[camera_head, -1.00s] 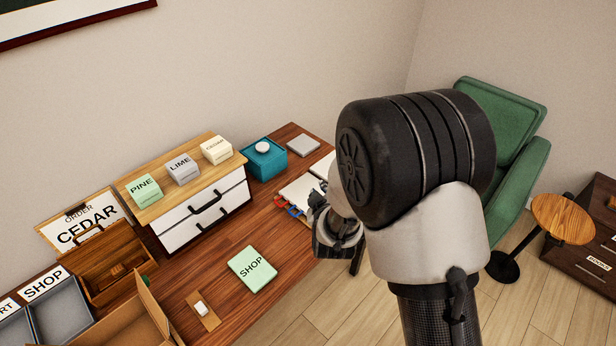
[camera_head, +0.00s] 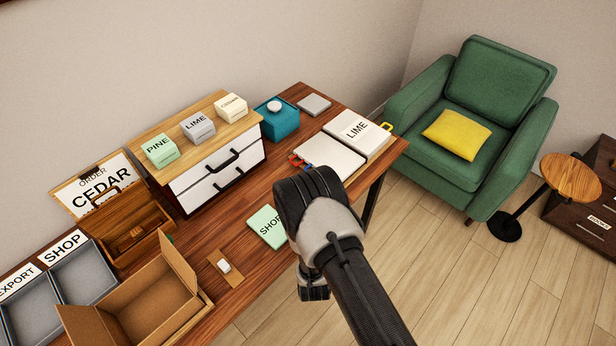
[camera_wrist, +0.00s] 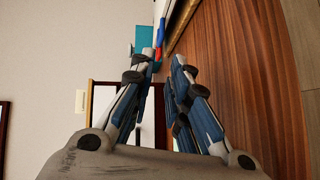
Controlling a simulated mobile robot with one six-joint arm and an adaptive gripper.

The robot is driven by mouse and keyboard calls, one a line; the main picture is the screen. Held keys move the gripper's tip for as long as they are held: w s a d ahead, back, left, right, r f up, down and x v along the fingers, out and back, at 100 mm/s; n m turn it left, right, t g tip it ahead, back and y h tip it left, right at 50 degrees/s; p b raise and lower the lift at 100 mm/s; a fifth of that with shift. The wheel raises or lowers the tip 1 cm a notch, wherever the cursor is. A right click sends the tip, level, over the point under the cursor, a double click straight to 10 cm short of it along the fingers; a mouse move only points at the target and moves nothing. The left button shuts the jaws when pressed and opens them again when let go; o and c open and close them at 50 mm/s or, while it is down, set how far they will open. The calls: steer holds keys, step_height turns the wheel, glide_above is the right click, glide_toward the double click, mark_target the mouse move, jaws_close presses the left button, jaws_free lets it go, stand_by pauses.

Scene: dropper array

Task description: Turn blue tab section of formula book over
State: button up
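The formula book (camera_head: 330,157) lies open on the table's far right part, in the head view. Its right side (camera_head: 358,131) reads LIME and its left side is blank white. A red tab (camera_head: 295,160) and a blue tab (camera_head: 306,165) stick out at the left edge, and a yellow tab (camera_head: 387,126) at the right. In the wrist view my gripper (camera_wrist: 164,58) is open and empty, with its fingers apart. A red tab (camera_wrist: 158,52) shows beyond the fingertips. In the head view my arm mostly hides the gripper, which is apart from the book.
A teal box (camera_head: 277,122) and a grey block (camera_head: 314,104) stand behind the book. The white drawer unit (camera_head: 220,175) is to the left. A green SHOP card (camera_head: 265,228) lies by my arm. An open carton (camera_head: 140,305) stands front left. Table between drawers and book is clear.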

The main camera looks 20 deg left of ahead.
steer(key=b+x, duration=0.3)
steer(key=x, duration=1)
steer(key=shift+w+a, duration=0.1)
steer(key=shift+w, duration=0.05)
steer(key=shift+r, duration=0.1)
steer(key=shift+c, duration=0.2)
jaws_close()
